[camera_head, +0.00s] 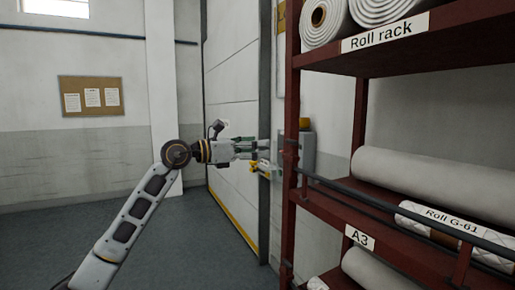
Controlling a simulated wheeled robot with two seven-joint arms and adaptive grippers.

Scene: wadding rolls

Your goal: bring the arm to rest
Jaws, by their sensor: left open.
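My left arm (135,213) comes in from the lower left and reaches up to the middle of the view. My left gripper (258,151) is open and points right. Its fingers are close to a grey wall box (308,150) beside the rack post in the picture; I cannot tell whether they touch it. A yellow part (261,168) shows just below the fingers. I see nothing held between the fingers. My right gripper is not in view.
A dark red roll rack (292,110) fills the right side, with white rolls (437,186) on its shelves and a dark bar across its front. A large pale door (232,75) stands behind the gripper. The grey floor (190,250) at lower middle is clear.

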